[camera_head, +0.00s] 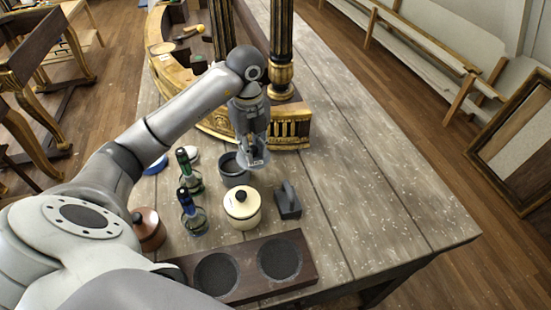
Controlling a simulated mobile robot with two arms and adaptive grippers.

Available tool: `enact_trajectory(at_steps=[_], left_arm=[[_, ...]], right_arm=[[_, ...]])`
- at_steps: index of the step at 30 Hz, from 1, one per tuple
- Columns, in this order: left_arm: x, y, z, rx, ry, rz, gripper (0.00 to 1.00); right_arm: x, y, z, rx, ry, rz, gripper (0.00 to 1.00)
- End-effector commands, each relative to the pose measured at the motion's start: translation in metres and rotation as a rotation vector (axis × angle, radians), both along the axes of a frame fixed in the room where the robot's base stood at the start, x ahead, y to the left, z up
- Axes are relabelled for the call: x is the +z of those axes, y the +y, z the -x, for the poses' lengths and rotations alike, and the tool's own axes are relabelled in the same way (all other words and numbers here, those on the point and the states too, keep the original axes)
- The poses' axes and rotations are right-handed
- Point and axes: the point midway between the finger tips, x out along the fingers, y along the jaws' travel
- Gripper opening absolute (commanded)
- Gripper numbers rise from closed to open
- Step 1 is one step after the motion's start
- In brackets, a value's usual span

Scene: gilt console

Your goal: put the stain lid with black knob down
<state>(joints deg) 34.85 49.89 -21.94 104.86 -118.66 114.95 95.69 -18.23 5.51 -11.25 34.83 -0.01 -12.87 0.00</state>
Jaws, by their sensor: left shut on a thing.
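My left gripper (256,150) reaches down from above and is shut on a grey round lid (246,161), the stain lid. Its knob is hidden between the fingers. The lid is held tilted, over the right side of an open grey pot (233,179) with a dark inside. I cannot tell whether the lid touches the pot's rim. A cream pot (242,216) with a black-knobbed lid stands just in front. My right gripper is not in view.
A dark grey block with a handle (288,203) is at right. A wooden holder (248,267) with two round recesses lies in front. Gilt console (290,128) stands behind; the table's right side is clear.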

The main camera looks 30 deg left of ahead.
Motion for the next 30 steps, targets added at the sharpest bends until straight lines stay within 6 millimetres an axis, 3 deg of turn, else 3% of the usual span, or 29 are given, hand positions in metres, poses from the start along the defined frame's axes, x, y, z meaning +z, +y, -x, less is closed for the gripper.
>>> enact_trajectory(at_steps=[2, 6, 10, 17, 24, 30], left_arm=[[-0.004, -0.011, -0.019, -0.002, 0.003, 0.005, 0.03], [-0.035, -0.020, -0.037, 0.001, 0.006, 0.003, 0.03], [-0.052, -0.025, -0.050, 0.001, 0.002, 0.001, 0.03], [-0.068, -0.030, -0.060, -0.001, 0.002, 0.000, 0.03], [-0.096, -0.029, -0.059, -0.001, 0.001, 0.000, 0.03], [-0.098, -0.029, -0.059, -0.001, 0.000, -0.001, 0.03]], right_arm=[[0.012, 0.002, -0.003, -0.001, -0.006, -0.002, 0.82], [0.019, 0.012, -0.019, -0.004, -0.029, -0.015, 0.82], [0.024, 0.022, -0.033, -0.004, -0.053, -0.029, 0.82], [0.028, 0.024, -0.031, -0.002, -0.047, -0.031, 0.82], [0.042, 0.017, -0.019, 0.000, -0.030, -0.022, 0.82], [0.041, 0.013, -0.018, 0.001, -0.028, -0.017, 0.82]])
